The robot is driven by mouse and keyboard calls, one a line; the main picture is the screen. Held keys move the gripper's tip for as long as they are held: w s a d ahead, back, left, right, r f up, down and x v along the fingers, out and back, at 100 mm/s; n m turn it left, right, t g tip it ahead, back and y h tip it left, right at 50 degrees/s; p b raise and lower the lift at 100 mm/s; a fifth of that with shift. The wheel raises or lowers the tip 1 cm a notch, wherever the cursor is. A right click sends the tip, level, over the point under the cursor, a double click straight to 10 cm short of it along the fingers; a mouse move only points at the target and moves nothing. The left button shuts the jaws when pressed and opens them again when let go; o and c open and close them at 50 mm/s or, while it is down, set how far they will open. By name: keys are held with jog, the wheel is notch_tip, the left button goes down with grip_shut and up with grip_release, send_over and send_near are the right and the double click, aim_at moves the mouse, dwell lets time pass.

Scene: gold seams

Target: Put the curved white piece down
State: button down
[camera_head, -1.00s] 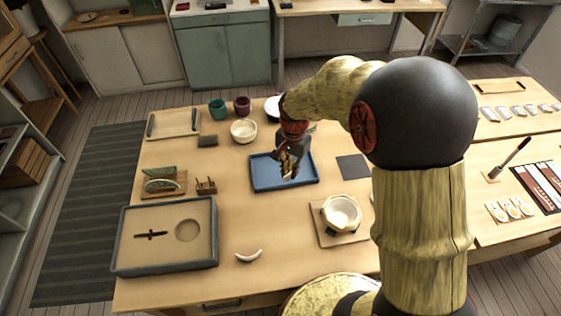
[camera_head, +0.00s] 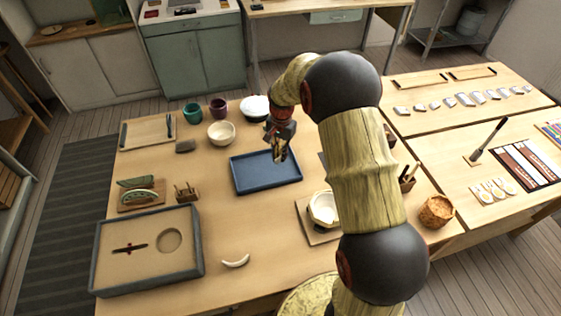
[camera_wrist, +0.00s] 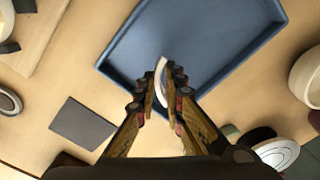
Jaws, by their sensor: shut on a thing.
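My gripper (camera_head: 280,155) is above the back right part of a blue tray (camera_head: 252,187). In the wrist view my gripper (camera_wrist: 162,98) is shut on a curved white piece (camera_wrist: 160,75), a thin pale arc standing up between the fingertips. The tray's blue floor (camera_wrist: 205,50) shows behind it, and the piece appears above the tray; its exact height I cannot tell. The held piece is too small to make out in the head view. Another curved white piece (camera_head: 235,262) lies apart on the bare table near the front edge.
A cream broken bowl (camera_head: 322,208) stands on a board right of the tray. A cream bowl (camera_head: 221,133), a green cup (camera_head: 192,113) and a purple cup (camera_head: 218,108) stand behind. A sand-coloured framed box (camera_head: 185,270) is front left. The table between the box and tray is clear.

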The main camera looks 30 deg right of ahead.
jog(key=shift+w+d+f+b, duration=0.1)
jog(key=shift+f+b, duration=0.15)
jog(key=shift+f, duration=0.7)
jog(key=shift+w+d+f+b, duration=0.1)
jog(key=shift+f+b, duration=0.1)
jog(key=shift+f, duration=0.7)
jog(key=shift+f, duration=0.2)
jog(key=c, duration=1.9)
grip_release()
jog(key=shift+r, duration=0.15)
